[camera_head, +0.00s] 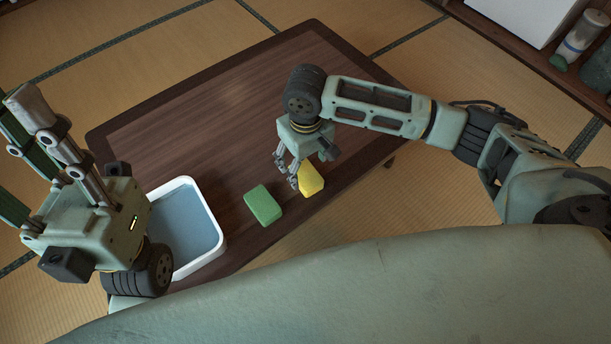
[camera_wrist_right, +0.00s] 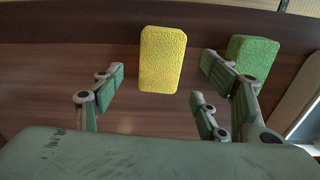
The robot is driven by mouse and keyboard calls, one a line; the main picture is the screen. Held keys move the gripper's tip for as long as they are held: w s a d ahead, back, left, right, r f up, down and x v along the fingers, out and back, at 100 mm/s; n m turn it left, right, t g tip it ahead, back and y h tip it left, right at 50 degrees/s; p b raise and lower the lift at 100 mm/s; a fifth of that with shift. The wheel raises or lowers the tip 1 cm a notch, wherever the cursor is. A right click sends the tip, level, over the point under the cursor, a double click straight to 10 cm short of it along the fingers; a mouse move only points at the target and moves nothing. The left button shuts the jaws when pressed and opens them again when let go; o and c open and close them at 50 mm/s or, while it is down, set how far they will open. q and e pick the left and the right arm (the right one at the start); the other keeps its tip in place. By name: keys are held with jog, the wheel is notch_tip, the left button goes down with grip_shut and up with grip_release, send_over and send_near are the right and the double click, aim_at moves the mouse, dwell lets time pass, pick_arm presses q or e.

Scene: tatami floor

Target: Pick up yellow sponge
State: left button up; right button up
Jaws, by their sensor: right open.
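The yellow sponge (camera_head: 311,180) lies on the dark wooden table near its front right edge in the head view. In the right wrist view the yellow sponge (camera_wrist_right: 162,60) lies ahead of the fingers, between their lines. My right gripper (camera_head: 290,172) is open and empty, just above and beside the sponge; its fingers (camera_wrist_right: 158,95) are spread apart in the wrist view. I cannot tell whether any finger touches the sponge. My left gripper (camera_head: 40,130) is raised at the left, away from the sponge; its fingers point up and stand apart.
A green sponge (camera_head: 263,205) lies on the table just left of the yellow one, close to the right gripper's fingers in the wrist view (camera_wrist_right: 252,55). A white-rimmed tray (camera_head: 219,243) with a blue-grey inside stands further left. The table's far half (camera_head: 230,90) is clear.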

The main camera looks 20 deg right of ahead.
aim_at(305, 172)
jog(key=shift+f, duration=0.3)
jog(key=f+b, duration=0.2)
jog(key=f, duration=0.1)
jog(key=f+b, duration=0.1)
jog(key=shift+w+f+b, duration=0.2)
jog(key=shift+w+b, duration=0.05)
jog(key=shift+b, duration=0.15)
jog(key=shift+f, duration=0.2)
jog(key=shift+r, duration=0.1)
jog(key=shift+c, duration=0.4)
jog(key=c, duration=0.7)
